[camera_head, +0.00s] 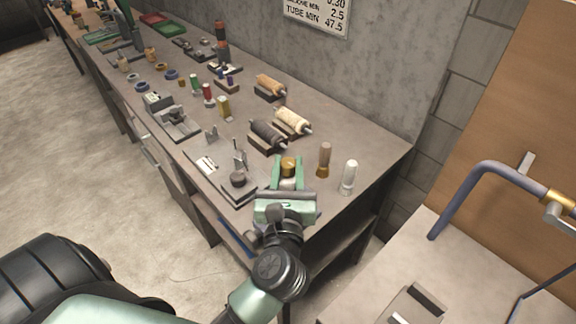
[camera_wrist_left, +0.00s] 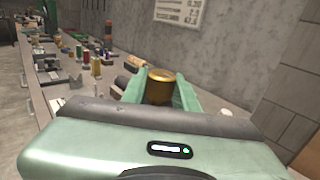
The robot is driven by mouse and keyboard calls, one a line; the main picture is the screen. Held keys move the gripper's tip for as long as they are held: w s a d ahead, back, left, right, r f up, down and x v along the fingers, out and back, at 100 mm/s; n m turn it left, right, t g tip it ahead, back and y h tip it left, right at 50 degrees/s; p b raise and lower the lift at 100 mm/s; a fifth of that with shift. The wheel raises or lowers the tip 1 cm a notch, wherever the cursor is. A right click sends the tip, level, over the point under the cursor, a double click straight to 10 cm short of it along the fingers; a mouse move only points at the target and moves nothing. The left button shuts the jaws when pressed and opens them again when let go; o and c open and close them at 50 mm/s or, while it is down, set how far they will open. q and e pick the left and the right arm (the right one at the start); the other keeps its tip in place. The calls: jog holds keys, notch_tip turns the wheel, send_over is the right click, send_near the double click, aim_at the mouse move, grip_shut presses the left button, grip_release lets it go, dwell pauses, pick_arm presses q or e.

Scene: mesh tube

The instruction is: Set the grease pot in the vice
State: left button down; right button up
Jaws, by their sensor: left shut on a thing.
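The grease pot seems to be the small brass-gold pot (camera_head: 288,166), which also shows in the left wrist view (camera_wrist_left: 160,86). My left gripper (camera_head: 288,172) is shut on it, with a green finger on each side, over the near right part of the bench. The pot looks upright; its lower part is hidden by the gripper, and I cannot tell its height above the bench. A grey metal device with raised blocks, possibly the vice (camera_head: 174,121), stands on the bench to the left and further back. My right gripper is not in view.
A dark block with a round piece (camera_head: 238,182) sits just left of the gripper. A brown cylinder (camera_head: 324,158) and a white cylinder (camera_head: 348,178) stand to its right. Rollers (camera_head: 292,121) lie behind. A wall (camera_head: 375,65) borders the bench (camera_head: 372,150).

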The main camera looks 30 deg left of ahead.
aim_at(287, 186)
pick_arm(q)
jog(key=shift+f+b, duration=1.2)
jog(key=shift+f, duration=0.15)
dwell(1.0)
jog(key=c, duration=1)
grip_release()
jog(key=shift+f, duration=0.15)
jog(key=b+v, duration=0.3)
jog(key=v, duration=0.4)
jog(key=shift+d, duration=0.1)
jog(key=shift+s+d, duration=0.15)
jog(key=shift+s, duration=0.25)
